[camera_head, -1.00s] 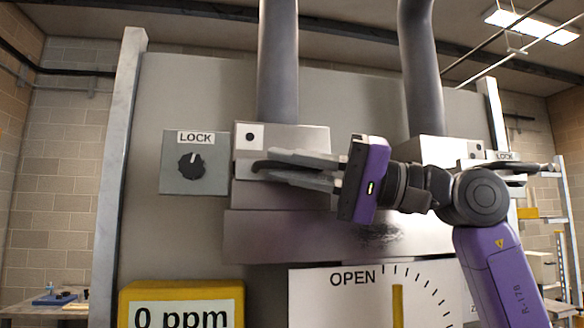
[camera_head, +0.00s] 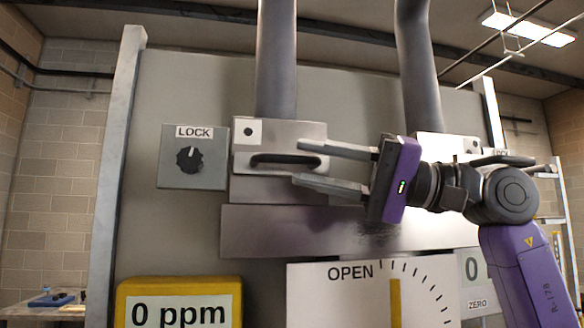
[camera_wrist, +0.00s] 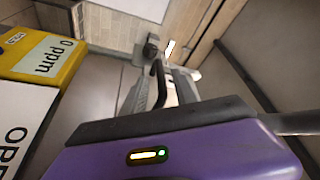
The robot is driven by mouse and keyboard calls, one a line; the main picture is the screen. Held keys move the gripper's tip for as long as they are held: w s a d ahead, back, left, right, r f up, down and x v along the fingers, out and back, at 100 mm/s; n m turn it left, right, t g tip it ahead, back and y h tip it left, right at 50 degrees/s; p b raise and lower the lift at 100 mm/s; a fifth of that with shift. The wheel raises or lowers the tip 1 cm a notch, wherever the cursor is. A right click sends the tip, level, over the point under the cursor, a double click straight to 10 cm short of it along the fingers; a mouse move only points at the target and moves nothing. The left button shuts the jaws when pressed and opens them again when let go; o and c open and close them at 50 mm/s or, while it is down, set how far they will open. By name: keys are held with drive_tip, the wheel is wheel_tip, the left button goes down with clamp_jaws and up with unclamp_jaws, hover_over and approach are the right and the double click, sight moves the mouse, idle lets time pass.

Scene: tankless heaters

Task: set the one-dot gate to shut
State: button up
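The one-dot gate (camera_head: 308,134) is a pale metal block with one black dot on a white tag at its upper left. It sits below the left grey pipe. Its black bar handle (camera_head: 287,161) lies horizontal on the front and also shows in the wrist view (camera_wrist: 158,85). My gripper (camera_head: 305,163) is open and empty. Its fingertips are at the handle's right end, one higher and one lower; contact cannot be told. A dial marked OPEN (camera_head: 350,300) has a yellow needle (camera_head: 396,300) pointing straight up.
A LOCK box with a black knob (camera_head: 189,160) is left of the gate. A yellow meter (camera_head: 180,285) reading 0 ppm is below. Another pipe (camera_head: 418,70) meets a second block (camera_head: 450,146) at right, partly behind my arm. A metal ledge (camera_head: 260,228) runs below the gates.

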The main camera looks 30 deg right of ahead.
drive_tip(key=shift+b+v, duration=0.35)
drive_tip(key=shift+v, duration=1.45)
drive_tip(key=shift+s, duration=0.1)
